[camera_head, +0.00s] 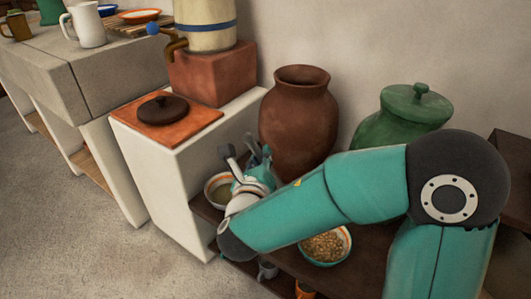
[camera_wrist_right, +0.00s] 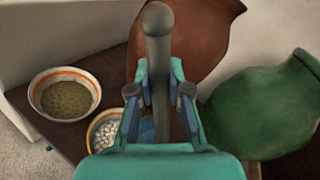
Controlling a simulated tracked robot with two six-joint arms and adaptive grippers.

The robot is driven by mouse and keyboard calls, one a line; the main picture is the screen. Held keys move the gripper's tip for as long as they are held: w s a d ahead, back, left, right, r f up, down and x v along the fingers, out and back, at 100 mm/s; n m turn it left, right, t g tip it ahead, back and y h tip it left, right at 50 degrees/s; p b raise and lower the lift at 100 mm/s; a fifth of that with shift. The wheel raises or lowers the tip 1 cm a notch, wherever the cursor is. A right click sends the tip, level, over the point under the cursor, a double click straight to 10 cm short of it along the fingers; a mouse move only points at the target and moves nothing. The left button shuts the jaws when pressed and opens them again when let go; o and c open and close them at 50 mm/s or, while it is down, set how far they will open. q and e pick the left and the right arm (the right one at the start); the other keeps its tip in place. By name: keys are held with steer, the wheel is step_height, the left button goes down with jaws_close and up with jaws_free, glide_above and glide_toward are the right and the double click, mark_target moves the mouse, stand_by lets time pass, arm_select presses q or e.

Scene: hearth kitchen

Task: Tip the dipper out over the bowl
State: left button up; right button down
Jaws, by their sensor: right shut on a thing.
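My right gripper (camera_head: 246,160) is above the dark bench, beside the white block. In the wrist view its fingers (camera_wrist_right: 158,94) are shut on a grey-brown rod with a rounded end (camera_wrist_right: 158,45), which looks like the dipper's handle. The rod stands up between the fingers; the dipper's cup is hidden, so I cannot tell its tilt or contents. A bowl with greenish contents (camera_head: 216,186) is just left of the gripper, also seen in the wrist view (camera_wrist_right: 66,73). A bowl of white pieces (camera_wrist_right: 92,131) is partly behind the gripper. My left gripper is out of view.
A brown clay jar (camera_head: 298,115) and a green lidded jar (camera_head: 408,118) stand behind my right arm. A bowl of tan grains (camera_head: 326,246) is below the arm. The white block (camera_head: 180,160) carries an orange tile with a dark lid (camera_head: 163,108) and a barrel on a red base.

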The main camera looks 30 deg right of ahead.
steer(key=w+a+f+n+g+h+p, duration=0.1)
steer(key=w+a+f+n+g+p, duration=0.1)
steer(key=w+a+f+n+p, duration=0.5)
steer(key=shift+w+a+f+n+g+p, duration=0.3)
steer(key=shift+w+f+n+p, duration=0.7)
steer(key=shift+f+n+p, duration=1.05)
stand_by(0.7)
steer(key=shift+d+r+m+p, duration=0.1)
steer(key=shift+r+m+p, duration=0.15)
steer(key=shift+r+p, duration=0.1)
stand_by(1.0)
